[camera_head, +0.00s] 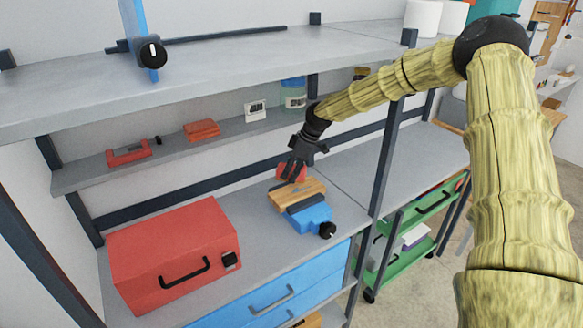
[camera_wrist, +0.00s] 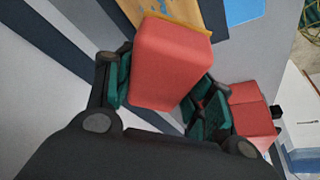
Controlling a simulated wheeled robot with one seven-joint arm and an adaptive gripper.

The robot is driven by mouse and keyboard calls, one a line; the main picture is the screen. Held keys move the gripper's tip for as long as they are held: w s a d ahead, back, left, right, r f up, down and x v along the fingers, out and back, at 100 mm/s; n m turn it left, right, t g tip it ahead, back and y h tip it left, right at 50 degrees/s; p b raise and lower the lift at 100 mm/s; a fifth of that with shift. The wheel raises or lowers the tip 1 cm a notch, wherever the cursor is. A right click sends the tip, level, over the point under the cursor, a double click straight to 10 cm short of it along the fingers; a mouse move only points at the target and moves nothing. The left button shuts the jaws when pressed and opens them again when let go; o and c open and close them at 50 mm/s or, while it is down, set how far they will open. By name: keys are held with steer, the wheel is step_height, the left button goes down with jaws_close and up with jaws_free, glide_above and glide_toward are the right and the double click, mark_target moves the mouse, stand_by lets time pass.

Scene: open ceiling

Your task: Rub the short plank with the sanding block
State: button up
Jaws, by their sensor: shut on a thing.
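My gripper (camera_head: 294,171) is shut on a red sanding block (camera_head: 282,170), low over the workbench. In the wrist view the block (camera_wrist: 170,65) sits between the green-padded fingers of my gripper (camera_wrist: 166,88). The short plank (camera_head: 286,192), light brown wood, lies at a blue vise (camera_head: 310,218) with a dark jaw and black knob. In the wrist view the plank (camera_wrist: 185,10) shows at the top, partly hidden behind the block. The block is just beyond or over the plank's far edge; I cannot tell whether they touch.
A red toolbox (camera_head: 172,252) stands on the bench (camera_head: 255,228) left of the vise. A shelf behind holds a red clamp (camera_head: 128,154), red bricks (camera_head: 202,130) and a jar (camera_head: 293,94). A dark post (camera_head: 385,160) rises to the right, near my arm. A green cart (camera_head: 425,215) stands beyond.

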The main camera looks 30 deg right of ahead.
mark_target(289, 191)
step_height(289, 191, down, 2)
steer(key=shift+s+d+f+b, duration=0.15)
steer(key=shift+f+b, duration=0.1)
steer(key=shift+b, duration=0.35)
steer(key=shift+f+b, duration=0.7)
steer(key=shift+f, duration=1.4)
steer(key=shift+d+r, duration=0.35)
steer(key=shift+d, duration=0.05)
steer(key=shift+d+f, duration=0.1)
steer(key=shift+d, duration=0.25)
steer(key=shift+w+d+f, duration=0.1)
steer(key=shift+w+d, duration=0.1)
steer(key=shift+d, duration=1.4)
steer(key=shift+w+d+f, duration=0.1)
steer(key=shift+w+d, duration=0.1)
steer(key=shift+d, duration=1.35)
steer(key=shift+a+r, duration=0.1)
steer(key=shift+a, duration=0.2)
steer(key=shift+s+a, duration=0.2)
steer(key=shift+a, duration=1.65)
steer(key=shift+s+a, duration=0.2)
steer(key=shift+a, duration=1.65)
steer(key=shift+r+p, duration=1.8)
steer(key=shift+r, duration=2.15)
